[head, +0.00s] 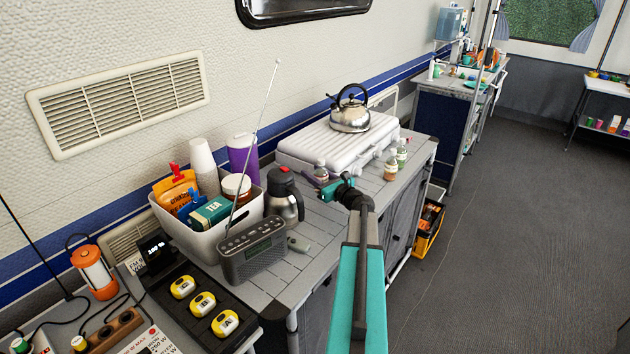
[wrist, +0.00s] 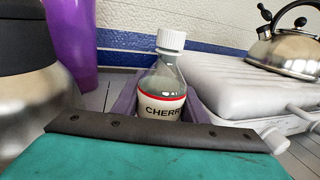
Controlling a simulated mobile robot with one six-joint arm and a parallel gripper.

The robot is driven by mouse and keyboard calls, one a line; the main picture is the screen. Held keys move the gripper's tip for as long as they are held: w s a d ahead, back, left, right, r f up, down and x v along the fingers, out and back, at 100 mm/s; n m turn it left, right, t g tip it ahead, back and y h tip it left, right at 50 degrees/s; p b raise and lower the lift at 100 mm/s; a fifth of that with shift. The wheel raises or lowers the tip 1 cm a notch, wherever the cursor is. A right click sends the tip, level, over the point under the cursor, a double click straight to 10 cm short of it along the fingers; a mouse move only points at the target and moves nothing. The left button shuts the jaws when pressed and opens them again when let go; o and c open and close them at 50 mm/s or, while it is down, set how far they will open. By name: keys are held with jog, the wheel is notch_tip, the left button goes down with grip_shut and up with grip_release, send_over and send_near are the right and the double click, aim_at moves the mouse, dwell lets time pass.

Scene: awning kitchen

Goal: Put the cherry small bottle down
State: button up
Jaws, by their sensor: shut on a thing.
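The cherry small bottle (wrist: 163,80) is clear, with a white cap and a label with a red stripe reading "CHERR". In the wrist view it stands upright between the purple fingers of my gripper (wrist: 163,104), which is shut on it. Its lower part is hidden behind the teal wrist housing. In the head view the bottle (head: 321,168) shows just beyond my gripper (head: 317,183), over the grey slatted counter (head: 345,205). I cannot tell whether its base touches the counter.
A silver-and-black flask (head: 284,196) and a white bin (head: 170,228) stand left of my gripper. A white case (head: 320,147) with a kettle (head: 350,112) on top lies behind. Two small bottles (head: 390,169) (head: 402,153) stand to the right. Bare counter lies in front.

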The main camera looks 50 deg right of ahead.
jog(key=shift+s+f+p, duration=0.1)
jog(key=shift+f+p, duration=0.2)
jog(key=shift+f, duration=1.25)
jog(key=shift+f, duration=0.15)
jog(key=o, duration=1)
jog(key=shift+o, duration=0.2)
jog(key=shift+r, duration=0.25)
jog(key=shift+s+a+f, duration=0.1)
jog(key=shift+s+f, duration=0.05)
jog(key=shift+s, duration=0.55)
jog(key=s, duration=0.3)
jog(key=s+a+b, duration=0.1)
jog(key=s, duration=0.3)
jog(key=s+b, duration=0.1)
jog(key=s, duration=0.2)
jog(key=shift+s+a, duration=0.2)
jog(key=shift+a, duration=0.2)
